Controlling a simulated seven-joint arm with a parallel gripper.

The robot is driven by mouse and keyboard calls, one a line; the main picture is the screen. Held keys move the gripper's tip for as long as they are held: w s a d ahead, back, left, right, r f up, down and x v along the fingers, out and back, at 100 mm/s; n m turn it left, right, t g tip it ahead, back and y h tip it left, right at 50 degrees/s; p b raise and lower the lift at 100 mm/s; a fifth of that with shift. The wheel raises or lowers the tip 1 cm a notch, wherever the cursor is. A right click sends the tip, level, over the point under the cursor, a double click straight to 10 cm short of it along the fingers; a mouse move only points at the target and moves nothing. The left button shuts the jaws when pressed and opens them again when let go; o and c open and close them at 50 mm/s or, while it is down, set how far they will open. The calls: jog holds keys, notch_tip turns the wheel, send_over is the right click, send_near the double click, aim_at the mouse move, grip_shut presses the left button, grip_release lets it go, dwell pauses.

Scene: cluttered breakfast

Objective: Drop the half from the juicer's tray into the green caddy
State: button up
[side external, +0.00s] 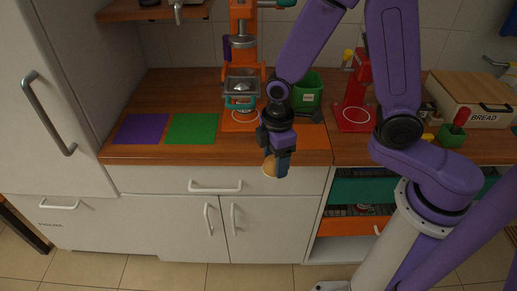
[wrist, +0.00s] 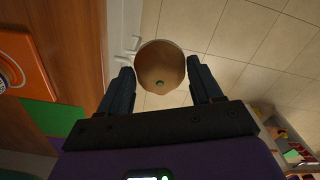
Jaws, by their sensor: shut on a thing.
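My gripper (side external: 276,166) is shut on a round, tan-orange half (side external: 269,167), out in front of the counter's front edge and above the floor. In the wrist view the half (wrist: 160,67) sits between the two dark fingertips, with a small green spot on its rounded skin. The orange juicer (side external: 240,27) stands at the back of the counter, with a grey metal tray (side external: 258,86) on it. The green caddy (side external: 307,94) stands just right of the juicer, behind my gripper and arm. The inside of the caddy is mostly hidden.
A purple mat (side external: 142,128) and a green mat (side external: 192,129) lie left on the counter. A red machine (side external: 354,105) stands right of the caddy. A bread box (side external: 475,99) is at the far right. An open shelf (side external: 340,220) is below the counter.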

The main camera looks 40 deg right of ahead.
jog(key=w+d+r+m, duration=0.1)
jog(key=w+d+m, duration=0.1)
jog(key=d+m, duration=0.65)
jog(key=w+d+m, duration=0.3)
jog(key=d+m, duration=0.2)
jog(key=d, duration=0.7)
jog(key=w+d+r+n, duration=0.1)
jog(key=w+d+r, duration=0.2)
jog(key=w+d, duration=0.3)
jog(key=w+d+r+n, duration=0.2)
jog(key=w+d+r, duration=0.2)
jog(key=w+d, duration=0.3)
jog(key=shift+d+r, duration=0.3)
jog(key=shift+d, duration=0.8)
jog(key=shift+f, duration=0.1)
jog(key=shift+f, duration=5.95)
jog(key=shift+f, duration=0.55)
jog(key=o, duration=1.1)
